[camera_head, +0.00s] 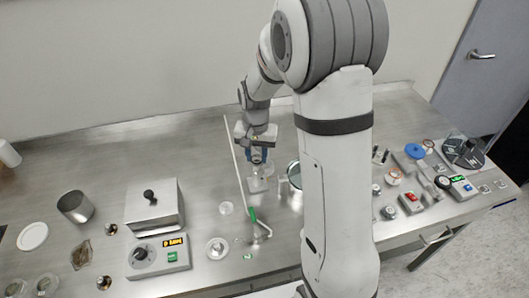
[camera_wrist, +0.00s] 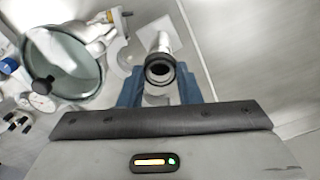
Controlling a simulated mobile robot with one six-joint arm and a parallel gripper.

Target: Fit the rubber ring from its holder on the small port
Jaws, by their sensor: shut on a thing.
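My gripper (camera_wrist: 160,82) has blue fingers, which also show in the head view (camera_head: 258,155) over the back middle of the bench. It is shut on the black rubber ring (camera_wrist: 160,64), which sits between the fingertips. A pale metal tube (camera_wrist: 154,38) lies in line with the ring, just beyond it; I cannot tell whether they touch. I cannot tell which fitting is the small port.
A round glass-topped vessel (camera_wrist: 66,72) with a black knob stands close left of the gripper in the wrist view. A lidded metal box (camera_head: 153,205) and a control unit (camera_head: 158,256) are at left. More instruments (camera_head: 411,202) stand at right, partly behind my arm.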

